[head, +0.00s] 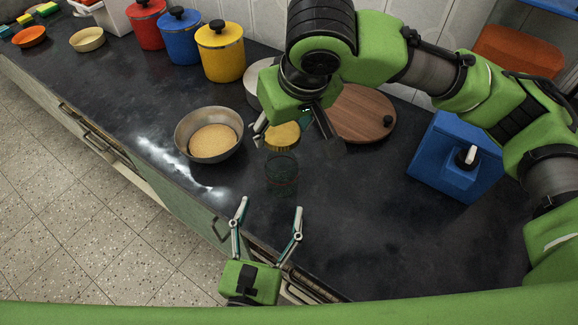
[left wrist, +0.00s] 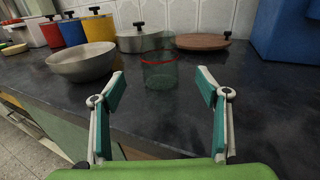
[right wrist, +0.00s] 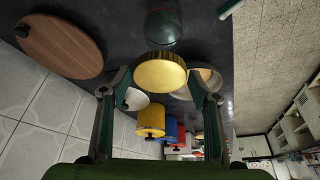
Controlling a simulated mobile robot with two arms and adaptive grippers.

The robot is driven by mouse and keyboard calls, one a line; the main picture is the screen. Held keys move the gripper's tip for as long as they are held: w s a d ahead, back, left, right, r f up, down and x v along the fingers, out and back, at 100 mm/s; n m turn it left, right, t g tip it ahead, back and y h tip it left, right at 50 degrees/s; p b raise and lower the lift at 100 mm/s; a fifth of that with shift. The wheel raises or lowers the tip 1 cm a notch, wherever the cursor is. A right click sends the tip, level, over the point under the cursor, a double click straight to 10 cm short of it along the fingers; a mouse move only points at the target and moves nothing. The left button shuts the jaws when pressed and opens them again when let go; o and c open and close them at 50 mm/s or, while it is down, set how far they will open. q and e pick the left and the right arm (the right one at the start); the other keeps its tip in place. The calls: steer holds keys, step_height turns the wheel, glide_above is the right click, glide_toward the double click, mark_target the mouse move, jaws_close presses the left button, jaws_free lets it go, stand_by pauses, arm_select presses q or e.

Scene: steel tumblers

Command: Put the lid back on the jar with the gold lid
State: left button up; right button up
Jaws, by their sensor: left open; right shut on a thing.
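The glass jar (head: 282,180) is clear, greenish and open-topped, with a reddish ring, and stands upright on the dark counter. It also shows in the left wrist view (left wrist: 161,72) and at the top of the right wrist view (right wrist: 165,28). My right gripper (head: 298,138) is shut on the round gold lid (head: 283,136), held behind the jar in the head view and apart from it. The lid shows between its fingers in the right wrist view (right wrist: 160,72). My left gripper (head: 268,217) is open and empty at the counter's front edge, facing the jar but not around it.
A metal bowl with tan contents (head: 190,152) stands left of the jar. A wooden disc with a knob (head: 355,105), a blue container (head: 450,165) and a yellow canister (head: 222,62) stand around. The counter right of the jar is clear.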

arm_select(q)
steer(key=shift+s+a, duration=0.15)
steer(key=shift+s, duration=0.1)
arm_select(e)
steer(key=shift+s+a+r, duration=0.1)
steer(key=shift+s+a, duration=0.1)
steer(key=shift+s, duration=0.05)
arm_select(q)
steer(key=shift+w, duration=0.35)
steer(key=x, duration=1.1)
steer(key=shift+w, duration=0.25)
arm_select(e)
steer(key=shift+w+d, duration=0.1)
arm_select(q)
steer(key=c, duration=1.7)
arm_select(e)
glide_toward(283, 156)
steer(key=shift+s+a+f, duration=0.35)
steer(key=shift+a+f, duration=0.1)
steer(key=shift+a, duration=0.3)
steer(key=shift+f, duration=0.1)
steer(key=shift+f, duration=0.8)
steer(key=shift+f, duration=0.55)
